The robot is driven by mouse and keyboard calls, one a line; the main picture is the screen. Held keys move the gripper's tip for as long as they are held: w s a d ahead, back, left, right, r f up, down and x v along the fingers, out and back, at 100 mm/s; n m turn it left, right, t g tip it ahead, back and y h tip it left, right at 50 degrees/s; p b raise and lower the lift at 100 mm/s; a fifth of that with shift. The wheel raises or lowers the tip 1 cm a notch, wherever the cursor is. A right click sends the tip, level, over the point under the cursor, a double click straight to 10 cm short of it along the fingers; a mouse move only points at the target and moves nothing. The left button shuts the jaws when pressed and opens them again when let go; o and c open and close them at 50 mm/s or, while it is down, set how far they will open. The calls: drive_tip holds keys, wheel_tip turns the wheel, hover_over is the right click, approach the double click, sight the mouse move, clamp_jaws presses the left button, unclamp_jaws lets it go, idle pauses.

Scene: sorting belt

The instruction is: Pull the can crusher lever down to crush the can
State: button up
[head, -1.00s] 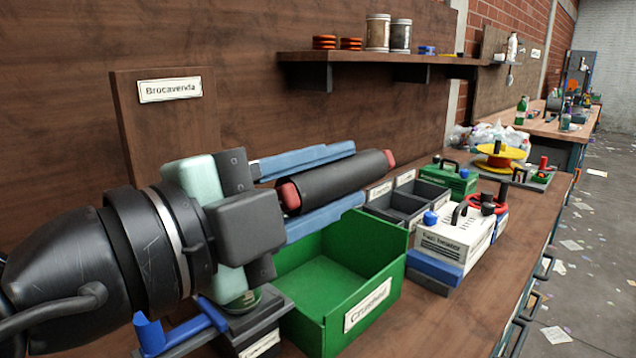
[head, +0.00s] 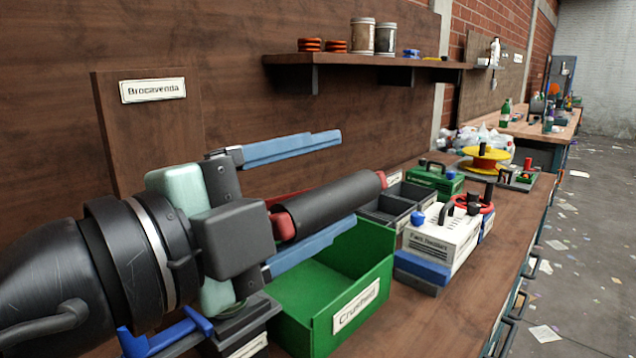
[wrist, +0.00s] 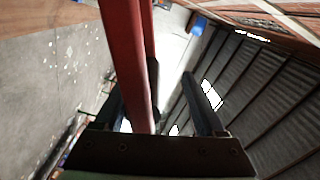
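The crusher lever shows a thick dark grip (head: 335,205) with red ends, tilted up to the right, in the head view. Its red bar (wrist: 126,60) runs between my fingers in the wrist view. My gripper (head: 346,181) is open, one blue finger above the grip and one below it. A clear gap shows above the grip; whether the lower finger touches it I cannot tell. The crusher's dark base (head: 232,338) shows under my wrist, mostly hidden. The can is hidden or too covered to make out.
A green bin (head: 350,285) labelled "Crushed" stands just under the lever. A white box (head: 440,240), grey trays (head: 385,212) and a green case (head: 435,180) sit farther right. A shelf (head: 375,63) hangs behind. The bench front right of the bin is clear.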

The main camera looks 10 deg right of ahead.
drive_tip(key=shift+r, duration=0.15)
wheel_tip(320, 180, up, 10)
drive_tip(key=p, duration=0.2)
drive_tip(key=shift+p, duration=0.35)
